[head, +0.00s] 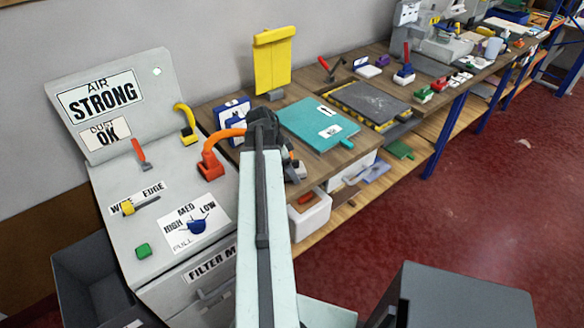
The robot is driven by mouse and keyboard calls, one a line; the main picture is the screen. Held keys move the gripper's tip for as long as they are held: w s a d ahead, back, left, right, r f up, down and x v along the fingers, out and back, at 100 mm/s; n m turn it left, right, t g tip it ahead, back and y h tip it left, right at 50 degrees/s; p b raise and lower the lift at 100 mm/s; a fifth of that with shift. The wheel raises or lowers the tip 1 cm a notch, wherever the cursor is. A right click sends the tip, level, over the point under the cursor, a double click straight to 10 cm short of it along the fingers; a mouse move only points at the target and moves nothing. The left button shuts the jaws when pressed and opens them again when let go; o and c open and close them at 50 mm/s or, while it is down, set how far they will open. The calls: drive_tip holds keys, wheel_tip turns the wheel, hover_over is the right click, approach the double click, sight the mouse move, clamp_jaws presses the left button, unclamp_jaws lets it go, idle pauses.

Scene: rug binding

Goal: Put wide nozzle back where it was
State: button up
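My arm reaches forward from the bottom, and its dark wrist end (262,128) is over the near end of the bench. My gripper (292,168) is mostly hidden behind the arm, so its fingers and anything between them are unclear. I cannot pick out the wide nozzle for sure. A grey machine at left has a label, partly covered by a yellow slider (128,208), that seems to read WIDE EDGE. An orange curved piece on a red-orange base (210,167) stands at its right edge, its far end close to my wrist. A yellow hooked piece (187,122) stands behind it.
A teal board (318,126) and a dark slab in a yellow frame (369,103) lie on the wooden bench (318,172). A yellow upright panel (273,60) stands behind. A white bin (309,216) is below. Red floor (480,190) is open at right.

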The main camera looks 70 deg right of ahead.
drive_tip(key=p+v, duration=1)
drive_tip(key=v, duration=0.2)
drive_tip(key=shift+r+p, duration=0.1)
drive_tip(key=shift+p, duration=0.25)
drive_tip(key=w+a+f+n+t, duration=0.2)
drive_tip(key=w+a+n, duration=1.1)
drive_tip(key=w+a, duration=0.85)
drive_tip(key=w+a+n+y, duration=0.1)
drive_tip(key=w+a+n, duration=0.2)
drive_tip(key=a, duration=0.8)
drive_tip(key=w+a+n+t, duration=0.1)
drive_tip(key=w+a+n, duration=0.3)
drive_tip(key=a+n, duration=0.3)
drive_tip(key=w+a+n+y, duration=0.1)
drive_tip(key=w+a+n, duration=0.2)
drive_tip(key=a, duration=1.2)
drive_tip(key=n, duration=0.3)
drive_tip(key=shift+w+a+t+y, duration=0.2)
drive_tip(key=shift+a+t+y, duration=0.1)
drive_tip(key=shift+a, duration=0.05)
drive_tip(key=shift+d, duration=0.15)
